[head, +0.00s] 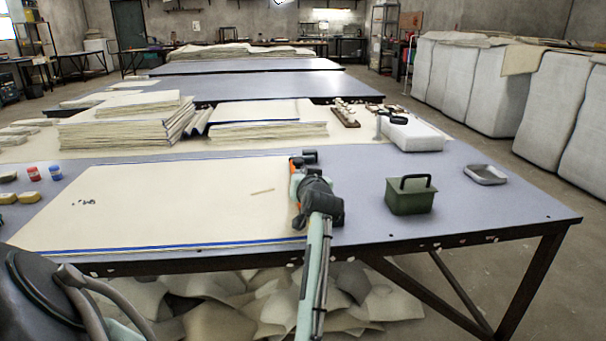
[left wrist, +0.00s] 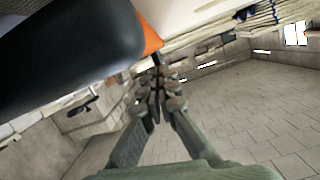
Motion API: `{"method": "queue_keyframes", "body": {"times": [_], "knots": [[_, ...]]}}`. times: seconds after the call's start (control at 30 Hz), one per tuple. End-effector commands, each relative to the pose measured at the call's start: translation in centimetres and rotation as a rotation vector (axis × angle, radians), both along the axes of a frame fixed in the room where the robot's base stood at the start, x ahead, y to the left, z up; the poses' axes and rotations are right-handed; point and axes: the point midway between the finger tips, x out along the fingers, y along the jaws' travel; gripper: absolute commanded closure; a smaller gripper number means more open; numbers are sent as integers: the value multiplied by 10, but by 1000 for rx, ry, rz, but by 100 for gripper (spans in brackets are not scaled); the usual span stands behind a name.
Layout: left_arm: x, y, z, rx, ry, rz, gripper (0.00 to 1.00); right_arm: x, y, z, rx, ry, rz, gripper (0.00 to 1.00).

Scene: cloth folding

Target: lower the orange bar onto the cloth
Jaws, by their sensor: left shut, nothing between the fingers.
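The cream cloth (head: 165,205) lies flat on the grey-blue table, with a blue line along its front edge. A little of the orange bar (head: 292,168) shows at the cloth's right end, mostly hidden by my left gripper (head: 303,178). In the left wrist view a large black rounded part covers the upper left, with orange (left wrist: 151,38) at its end. The left gripper's fingertips (left wrist: 158,88) are together below the orange, with nothing seen between them. I cannot tell whether the bar touches the cloth. My right gripper is not in view.
A green box with a black handle (head: 411,196) and a grey dish (head: 485,174) stand right of the cloth. Cloth stacks (head: 125,120) and a white block (head: 415,137) stand behind. Small red and blue jars (head: 55,172) are at the left. Fabric lies under the table.

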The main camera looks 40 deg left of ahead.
Motion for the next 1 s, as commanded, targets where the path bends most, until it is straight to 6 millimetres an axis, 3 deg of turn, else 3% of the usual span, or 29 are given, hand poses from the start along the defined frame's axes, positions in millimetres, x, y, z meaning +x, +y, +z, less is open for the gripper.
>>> {"method": "queue_keyframes", "body": {"times": [0.57,0.67,1.0], "knots": [[0,0,2,1,0,0,100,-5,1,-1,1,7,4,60],[0,0,14,2,-3,0,100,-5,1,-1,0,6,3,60],[0,1,77,2,-4,0,100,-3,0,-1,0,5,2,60]]}}
